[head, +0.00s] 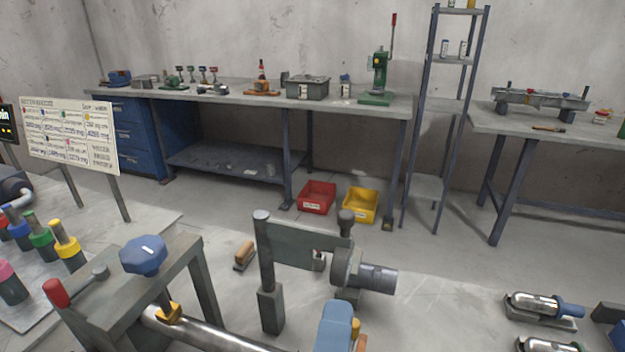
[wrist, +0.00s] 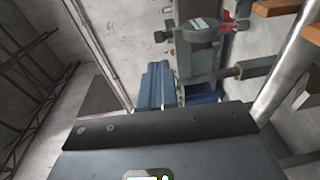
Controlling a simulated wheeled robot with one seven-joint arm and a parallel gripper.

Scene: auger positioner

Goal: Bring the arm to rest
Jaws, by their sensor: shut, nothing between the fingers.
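The dark housing of my gripper (wrist: 160,135) fills the lower part of the wrist view. My gripper cannot be made out for certain in the head view. The positioner's grey frame (head: 300,243) with a dark cylinder (head: 376,278) stands on the near bench in the head view.
A blue knob (head: 144,255) and a red-tipped handle (head: 57,293) rise at the near left. Colour-topped posts (head: 66,245) stand beside them. A sign board (head: 70,135) stands behind. Red (head: 317,197) and yellow (head: 360,205) bins sit on the floor. The right bench has some clear room.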

